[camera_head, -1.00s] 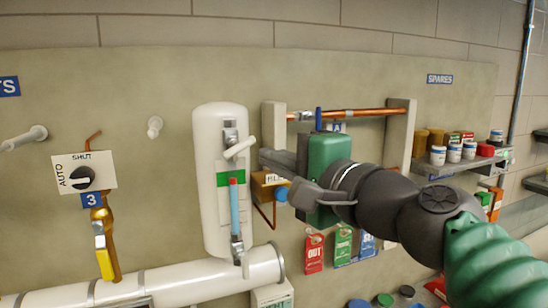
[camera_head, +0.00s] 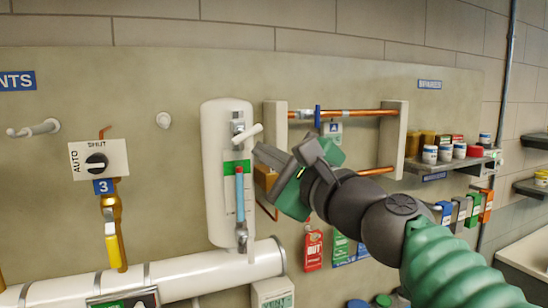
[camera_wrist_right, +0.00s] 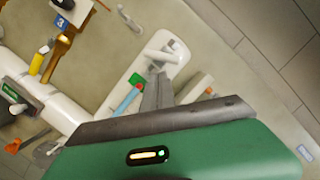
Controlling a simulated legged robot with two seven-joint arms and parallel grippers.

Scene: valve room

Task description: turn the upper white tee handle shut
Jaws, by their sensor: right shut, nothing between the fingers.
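The upper white tee handle (camera_head: 247,134) sticks out from the valve at the top of the white cylinder (camera_head: 212,180), above the green label and blue sight tube. Its bar slants up to the right. It also shows in the wrist view (camera_wrist_right: 159,55), just beyond the fingertips. My right gripper (camera_head: 258,149) is shut and empty, its dark fingertips just right of and slightly below the handle. The fingers lie together in the wrist view (camera_wrist_right: 157,80). Whether they touch the handle I cannot tell. My left gripper is not in view.
A lower valve (camera_head: 241,235) sits below the sight tube. A copper pipe (camera_head: 360,113) runs between brackets on the right. A selector (camera_head: 98,160) and yellow-handled valve (camera_head: 112,245) are at left. A white pipe (camera_head: 200,273) crosses below. A spares shelf (camera_head: 450,165) is at right.

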